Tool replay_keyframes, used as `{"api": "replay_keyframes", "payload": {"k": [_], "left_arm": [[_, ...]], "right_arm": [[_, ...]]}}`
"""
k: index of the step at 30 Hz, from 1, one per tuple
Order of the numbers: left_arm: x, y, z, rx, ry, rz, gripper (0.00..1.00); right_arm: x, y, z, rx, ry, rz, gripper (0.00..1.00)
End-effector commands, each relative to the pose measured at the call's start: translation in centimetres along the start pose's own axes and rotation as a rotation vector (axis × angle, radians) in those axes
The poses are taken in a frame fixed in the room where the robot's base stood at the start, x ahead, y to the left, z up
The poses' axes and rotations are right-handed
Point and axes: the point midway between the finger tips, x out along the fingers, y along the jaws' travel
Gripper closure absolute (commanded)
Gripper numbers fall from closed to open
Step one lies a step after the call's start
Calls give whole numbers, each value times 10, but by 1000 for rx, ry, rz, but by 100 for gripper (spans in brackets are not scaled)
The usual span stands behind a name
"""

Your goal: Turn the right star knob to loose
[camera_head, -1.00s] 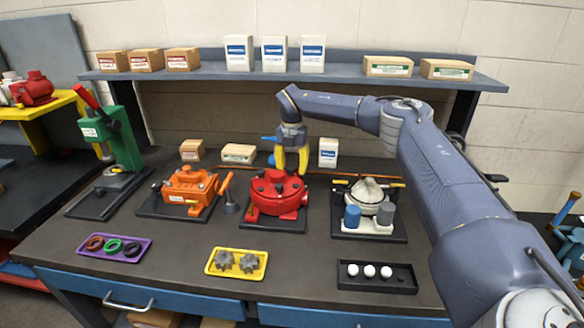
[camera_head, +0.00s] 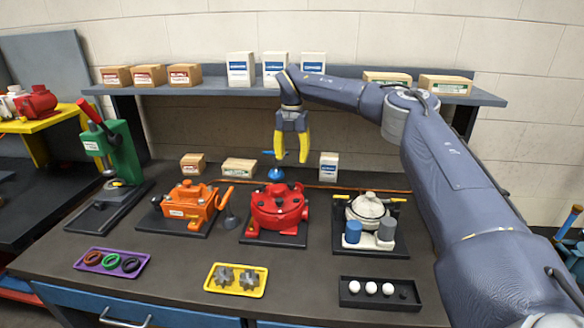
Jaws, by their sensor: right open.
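The red motor (camera_head: 278,209) sits on a dark base plate at the middle of the bench, with small dark parts on its top. I cannot clearly make out which of these is a star knob. My right gripper (camera_head: 291,156), with yellow fingers, points down above and behind the red motor, apart from it. Its fingers are open with nothing between them. A small blue piece (camera_head: 276,174) shows just behind the red motor's top. My left gripper is not in view.
The orange motor (camera_head: 190,203) is to the left and the white motor (camera_head: 368,209) to the right. A purple tray (camera_head: 94,267), yellow tray (camera_head: 224,289) and black tray (camera_head: 379,303) lie in front. Small boxes stand behind, below a shelf (camera_head: 215,87) with more boxes.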

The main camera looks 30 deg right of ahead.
Motion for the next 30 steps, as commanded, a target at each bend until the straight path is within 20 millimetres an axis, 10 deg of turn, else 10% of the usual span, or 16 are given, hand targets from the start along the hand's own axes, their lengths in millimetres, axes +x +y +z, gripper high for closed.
{"api": "replay_keyframes", "payload": {"k": [20,30], "left_arm": [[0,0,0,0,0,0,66],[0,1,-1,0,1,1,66]], "right_arm": [[-19,0,0,7,0,-2,53],[-22,4,-22,403,-32,-101,53]]}}
